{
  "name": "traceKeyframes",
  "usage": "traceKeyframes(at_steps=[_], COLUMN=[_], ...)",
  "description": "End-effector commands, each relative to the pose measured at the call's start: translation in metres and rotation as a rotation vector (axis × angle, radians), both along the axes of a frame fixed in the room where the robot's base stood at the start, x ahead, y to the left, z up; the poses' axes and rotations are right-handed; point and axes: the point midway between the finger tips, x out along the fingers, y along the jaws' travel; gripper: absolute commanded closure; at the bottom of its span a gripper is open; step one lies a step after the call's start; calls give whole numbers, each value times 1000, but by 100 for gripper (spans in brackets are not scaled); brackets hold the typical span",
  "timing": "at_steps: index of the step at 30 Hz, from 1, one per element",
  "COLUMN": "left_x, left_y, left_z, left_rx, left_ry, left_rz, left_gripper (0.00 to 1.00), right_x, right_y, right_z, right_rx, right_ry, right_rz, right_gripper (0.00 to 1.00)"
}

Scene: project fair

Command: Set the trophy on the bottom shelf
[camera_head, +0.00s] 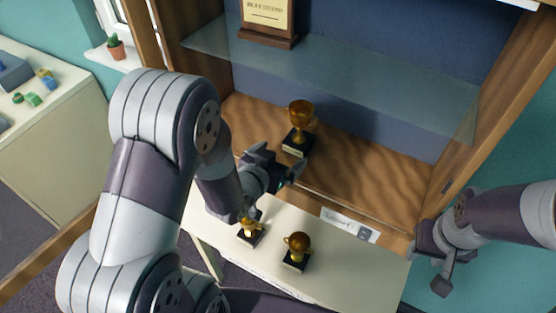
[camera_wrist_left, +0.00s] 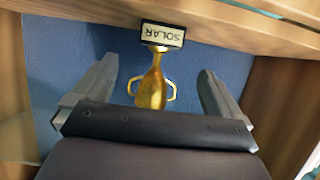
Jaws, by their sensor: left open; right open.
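A gold trophy (camera_head: 301,112) with a black base stands upright on the wooden bottom shelf (camera_head: 370,165) of the cabinet. In the left wrist view the trophy (camera_wrist_left: 152,88) appears upside down, its base label reading "SOLAR". My left gripper (camera_head: 279,163) is open just in front of it, with the trophy framed between the fingers; they do not visibly touch it. My right gripper (camera_head: 436,262) is open and empty at the cabinet's lower right. Two smaller gold trophies stand on the pale table in front, one (camera_head: 297,250) on the right, one (camera_head: 249,230) below my left gripper.
A glass shelf (camera_head: 400,85) above carries a wooden plaque (camera_head: 268,20). The bottom shelf right of the trophy is clear. Wooden side walls (camera_head: 490,105) bound the cabinet.

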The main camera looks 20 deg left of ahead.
Motion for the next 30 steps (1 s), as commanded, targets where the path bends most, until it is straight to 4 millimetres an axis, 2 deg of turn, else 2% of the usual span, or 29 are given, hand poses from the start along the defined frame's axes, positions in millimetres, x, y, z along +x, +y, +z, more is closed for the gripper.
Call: traceKeyframes(at_steps=[4, 7, 8, 12, 15, 17, 20, 26, 29, 30], left_x=[-8, -22, -31, -86, -120, -132, -139, -139, -139, -138], left_y=[6, 19, 22, 30, 28, 27, 26, 26, 26, 26], left_z=[-1, -10, -12, -14, -7, -4, -2, -6, -33, -47], left_rx=[25, 78, 92, 118, 115, 113, 111, 112, 112, 112], left_ry=[85, 319, 405, 782, 962, 1022, 1058, 1057, 1056, 1056], left_rz=[18, 68, 85, 139, 152, 153, 153, 154, 154, 154], left_gripper=[0, 0, 0, 0, 0, 0, 0, 0, 0, 3], right_x=[0, 0, 0, 0, 0, 0, 0, 0, 0, 0], right_y=[0, 0, 0, 0, 0, 0, 0, 0, 0, 0], right_z=[-1, -1, -1, -1, -1, -1, -1, -4, -32, -45], right_rx=[0, 0, 0, 0, 0, 0, 0, 0, 0, 0], right_ry=[0, 0, 0, 0, 0, 0, 0, 0, -1, 0], right_rz=[0, 0, 0, 0, 0, 0, 0, 0, 0, 0], right_gripper=[57, 57, 57, 57, 57, 57, 57, 57, 57, 57])
